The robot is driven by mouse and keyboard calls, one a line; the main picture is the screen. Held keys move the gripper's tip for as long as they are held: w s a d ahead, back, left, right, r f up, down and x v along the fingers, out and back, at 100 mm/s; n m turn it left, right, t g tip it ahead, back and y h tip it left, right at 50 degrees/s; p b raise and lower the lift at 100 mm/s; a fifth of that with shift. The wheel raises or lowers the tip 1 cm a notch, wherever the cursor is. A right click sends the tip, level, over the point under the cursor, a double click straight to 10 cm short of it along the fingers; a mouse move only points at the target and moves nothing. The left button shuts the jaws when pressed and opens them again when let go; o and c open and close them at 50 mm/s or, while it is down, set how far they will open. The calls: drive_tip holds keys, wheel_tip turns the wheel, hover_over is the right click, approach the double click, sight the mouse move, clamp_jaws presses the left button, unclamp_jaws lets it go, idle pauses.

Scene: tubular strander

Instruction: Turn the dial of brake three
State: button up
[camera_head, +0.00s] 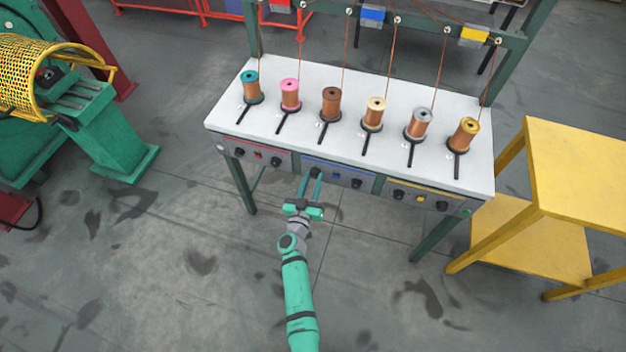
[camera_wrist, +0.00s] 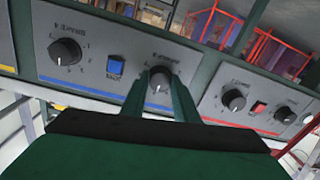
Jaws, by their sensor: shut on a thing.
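The blue-striped panel (camera_wrist: 100,60) on the table's front edge carries two black dials with a blue button (camera_wrist: 115,66) between them. In the wrist view, my gripper (camera_wrist: 161,84) has its two green fingers closed on either side of the dial of brake three (camera_wrist: 159,75). The fingers hold the dial, and they hide part of its lower side. Its small label is hard to read. The other dial (camera_wrist: 64,51) of this panel is free, to the left. In the head view, my gripper (camera_head: 315,175) reaches the left dial of the blue-striped panel.
A red-striped panel (camera_wrist: 258,100) with its own dials and red button sits close beside. A yellow-striped panel (camera_head: 421,197) is on the other side. Spools stand on the white table (camera_head: 330,65). A yellow table (camera_head: 585,165) is at right; the front floor is clear.

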drive_tip(key=m, duration=0.5)
drive_tip(key=shift+m, duration=0.4)
drive_tip(key=m, duration=0.6)
drive_tip(key=shift+a+m+h, duration=0.1)
drive_tip(key=shift+m+h, duration=0.2)
drive_tip(key=shift+h, duration=0.1)
drive_tip(key=m, duration=0.5)
drive_tip(key=shift+m, duration=0.4)
drive_tip(key=m, duration=0.6)
drive_tip(key=shift+w+a+h, duration=0.1)
drive_tip(key=shift+h, duration=0.2)
drive_tip(key=o, duration=1.1)
drive_tip(key=shift+c, duration=0.2)
